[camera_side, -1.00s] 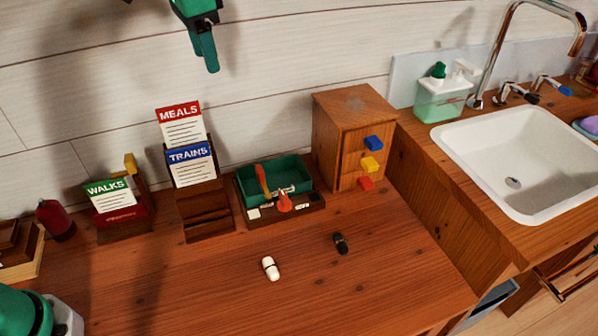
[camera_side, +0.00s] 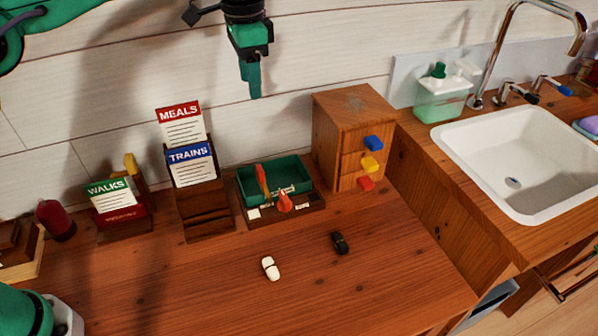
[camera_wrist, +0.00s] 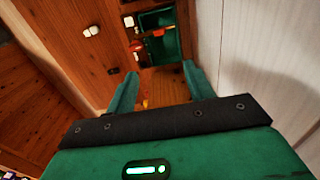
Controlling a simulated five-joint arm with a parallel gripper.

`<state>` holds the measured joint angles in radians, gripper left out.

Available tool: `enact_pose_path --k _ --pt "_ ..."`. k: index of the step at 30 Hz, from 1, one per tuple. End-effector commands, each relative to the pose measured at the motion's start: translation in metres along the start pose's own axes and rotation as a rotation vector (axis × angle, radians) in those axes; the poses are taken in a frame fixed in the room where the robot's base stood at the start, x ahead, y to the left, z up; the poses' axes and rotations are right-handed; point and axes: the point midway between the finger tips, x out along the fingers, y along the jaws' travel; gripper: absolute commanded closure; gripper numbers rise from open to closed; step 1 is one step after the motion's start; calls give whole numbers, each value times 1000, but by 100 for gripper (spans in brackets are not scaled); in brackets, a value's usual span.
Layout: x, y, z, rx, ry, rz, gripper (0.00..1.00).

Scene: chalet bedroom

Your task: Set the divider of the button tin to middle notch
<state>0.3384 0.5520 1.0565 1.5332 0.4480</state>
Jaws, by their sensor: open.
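The green button tin (camera_side: 297,170) sits in a dark wooden base on the desk. An orange upright divider (camera_side: 262,181) stands across it, left of the middle. An orange-red piece (camera_side: 285,203) stands at the front, beside small white labels. In the wrist view the tin (camera_wrist: 168,45) lies at the top, beyond the fingertips, with an orange part (camera_wrist: 158,33) in it. My gripper (camera_side: 254,90) is above and behind the tin, apart from it. In the wrist view its two fingers (camera_wrist: 159,74) are spread with nothing between them. The notches are too small to make out.
A wooden drawer cabinet (camera_side: 340,120) with blue, yellow and red knobs stands right of the tin. A card holder (camera_side: 205,215) with MEALS and TRAINS cards stands left. A white piece (camera_side: 270,268) and a black piece (camera_side: 339,243) lie in front.

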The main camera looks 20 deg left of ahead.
Motion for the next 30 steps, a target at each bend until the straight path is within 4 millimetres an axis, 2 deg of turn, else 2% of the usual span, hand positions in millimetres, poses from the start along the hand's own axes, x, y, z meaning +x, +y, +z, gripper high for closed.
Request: enact_pose_path --k 8,12,18,21,30 --pt "38 0 1 -1 -3 1 47" --pt "71 0 1 -1 -5 2 47" --pt "132 0 2 -1 -5 2 47" --pt "150 0 1 -1 -3 2 47" --pt "158 0 0 -1 0 0 47"
